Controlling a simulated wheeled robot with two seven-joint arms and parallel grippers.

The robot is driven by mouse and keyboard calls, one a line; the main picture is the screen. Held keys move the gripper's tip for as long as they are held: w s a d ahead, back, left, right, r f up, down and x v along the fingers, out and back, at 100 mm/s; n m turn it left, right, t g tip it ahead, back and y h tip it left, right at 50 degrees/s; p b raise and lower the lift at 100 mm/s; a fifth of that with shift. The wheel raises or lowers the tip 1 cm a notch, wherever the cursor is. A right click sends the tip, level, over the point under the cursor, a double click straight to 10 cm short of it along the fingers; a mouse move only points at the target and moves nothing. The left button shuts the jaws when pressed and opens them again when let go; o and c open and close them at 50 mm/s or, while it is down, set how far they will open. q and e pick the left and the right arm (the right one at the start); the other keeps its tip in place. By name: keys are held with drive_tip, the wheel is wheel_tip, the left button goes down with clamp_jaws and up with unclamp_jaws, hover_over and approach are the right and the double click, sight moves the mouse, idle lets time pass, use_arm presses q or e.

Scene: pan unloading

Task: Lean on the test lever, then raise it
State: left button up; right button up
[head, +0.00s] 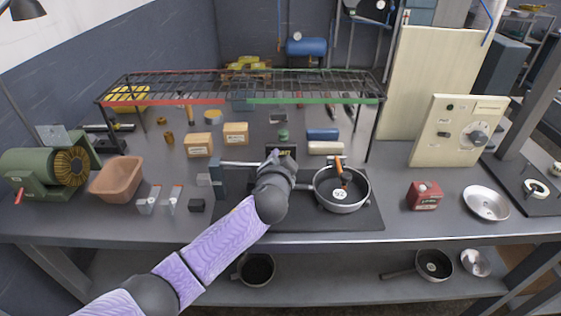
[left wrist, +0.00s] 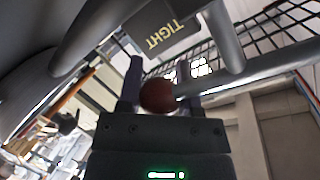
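The test lever (head: 240,164) is a thin metal rod running roughly level from a dark upright stand (head: 217,176) to my left gripper (head: 277,160). In the left wrist view the lever's rod (left wrist: 250,75) comes in from the right and ends in a dark red ball knob (left wrist: 158,95). The knob sits between the two fingers of my left gripper (left wrist: 157,85), which appear closed against both its sides. In the head view my gripper hides the knob. A dark plate lettered TIGHT (left wrist: 165,30) is beyond the fingers. My right gripper is not in view.
A grey pan (head: 352,203) with an orange-handled item stands right of my left gripper. A wire rack (head: 225,86) spans above the bench behind it. A red box (head: 424,195), a metal bowl (head: 487,203) and a cream panel (head: 458,131) are at the right.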

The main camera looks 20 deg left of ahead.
use_arm(q)
clamp_jaws()
drive_tip(key=shift+f, duration=0.1)
idle(0.8)
